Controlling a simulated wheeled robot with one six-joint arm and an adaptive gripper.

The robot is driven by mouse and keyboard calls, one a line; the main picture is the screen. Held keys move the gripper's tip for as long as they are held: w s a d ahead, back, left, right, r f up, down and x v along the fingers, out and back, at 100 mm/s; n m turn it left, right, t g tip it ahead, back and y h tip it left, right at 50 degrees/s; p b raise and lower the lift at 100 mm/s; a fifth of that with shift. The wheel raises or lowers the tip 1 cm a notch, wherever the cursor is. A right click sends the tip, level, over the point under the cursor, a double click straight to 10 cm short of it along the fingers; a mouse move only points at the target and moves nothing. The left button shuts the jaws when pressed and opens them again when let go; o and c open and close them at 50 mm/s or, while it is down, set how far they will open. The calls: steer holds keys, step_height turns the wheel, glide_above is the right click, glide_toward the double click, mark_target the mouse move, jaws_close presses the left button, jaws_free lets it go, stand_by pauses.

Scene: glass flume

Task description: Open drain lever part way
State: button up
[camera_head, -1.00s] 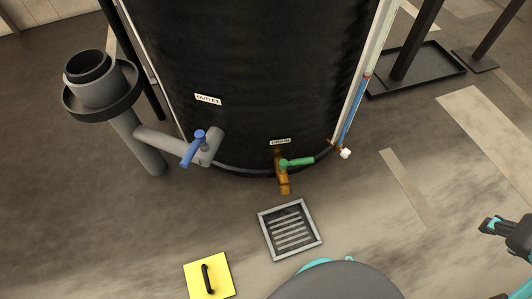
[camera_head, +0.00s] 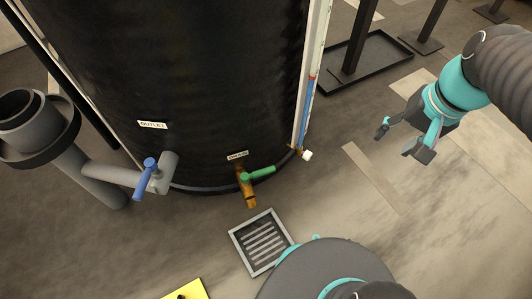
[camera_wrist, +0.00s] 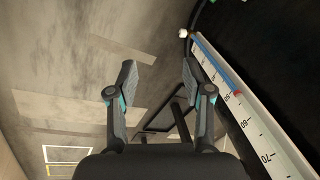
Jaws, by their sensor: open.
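The green drain lever (camera_head: 262,172) sits on a brass drain valve (camera_head: 246,190) low on the big black tank (camera_head: 190,85), under a small white label (camera_head: 237,156). The lever points to the right, across the downward spout. My gripper (camera_head: 396,141) is in the air to the right of the lever, well apart from it, open and empty. In the wrist view its two fingers (camera_wrist: 158,82) are spread with nothing between them. A small piece of green shows at the top edge of the wrist view; I cannot tell surely that it is the lever.
A level gauge (camera_head: 310,85) with a white tap (camera_head: 307,155) stands between the lever and my gripper. A blue-handled outlet valve (camera_head: 147,178) is to the left. A floor grate (camera_head: 262,243) lies below the spout. A black tray (camera_head: 345,75) is behind.

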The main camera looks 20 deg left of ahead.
steer(key=w+a+f+m+g+y+b, duration=0.1)
steer(key=w+a+f+m+g+y, duration=0.2)
steer(key=w+a+f, duration=0.45)
steer(key=w+a+f+m+g+y+b, duration=0.15)
steer(key=w+a+f+g, duration=0.35)
steer(key=f, duration=0.5)
steer(key=m+g+y+b, duration=0.2)
steer(key=m+g+y, duration=0.25)
steer(key=y, duration=0.25)
glide_toward(260, 174)
steer(key=shift+g, duration=0.25)
steer(key=x, duration=0.3)
steer(key=f+x, duration=0.1)
steer(key=x, duration=0.6)
steer(key=shift+w+a+f, duration=0.15)
steer(key=shift+w+a, duration=0.2)
steer(key=shift+w, duration=0.05)
steer(key=shift+c, duration=0.3)
steer(key=shift+d, duration=0.1)
jaws_close()
